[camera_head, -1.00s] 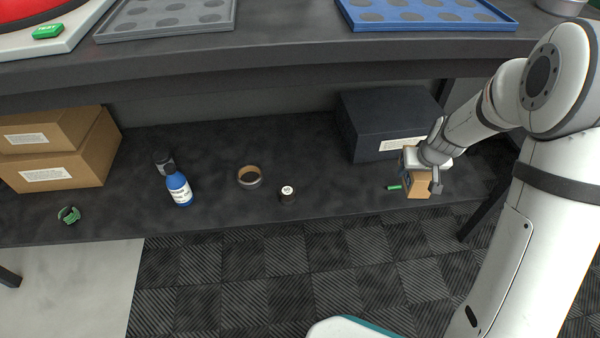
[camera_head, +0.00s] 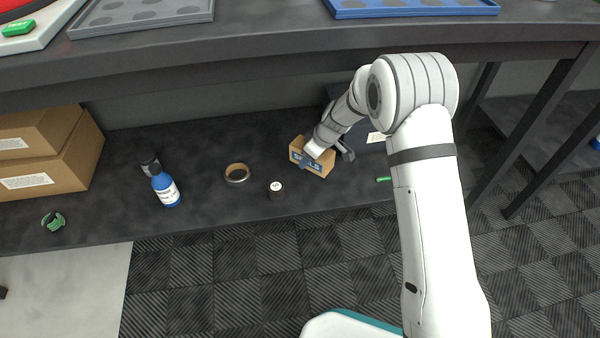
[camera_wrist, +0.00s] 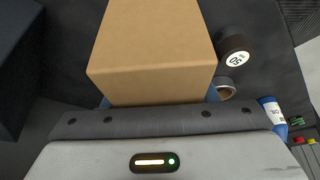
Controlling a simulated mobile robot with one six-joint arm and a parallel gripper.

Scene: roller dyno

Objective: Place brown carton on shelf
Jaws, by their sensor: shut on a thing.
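The brown carton (camera_head: 311,158) is a small box with a blue printed label. My gripper (camera_head: 318,152) is shut on it over the dark lower shelf (camera_head: 215,208), right of the middle of the head view. In the wrist view the carton (camera_wrist: 152,50) fills the upper middle, in front of the gripper body. The carton looks tilted in the head view. Whether its underside touches the shelf cannot be told. The fingertips are mostly hidden by the carton in the wrist view.
A small black round item (camera_head: 276,190), a tape ring (camera_head: 237,173) and a blue bottle (camera_head: 166,188) stand to the left. Large cartons (camera_head: 45,160) fill the far left. A dark box (camera_wrist: 18,70) is close by. The table top (camera_head: 270,45) overhangs the shelf.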

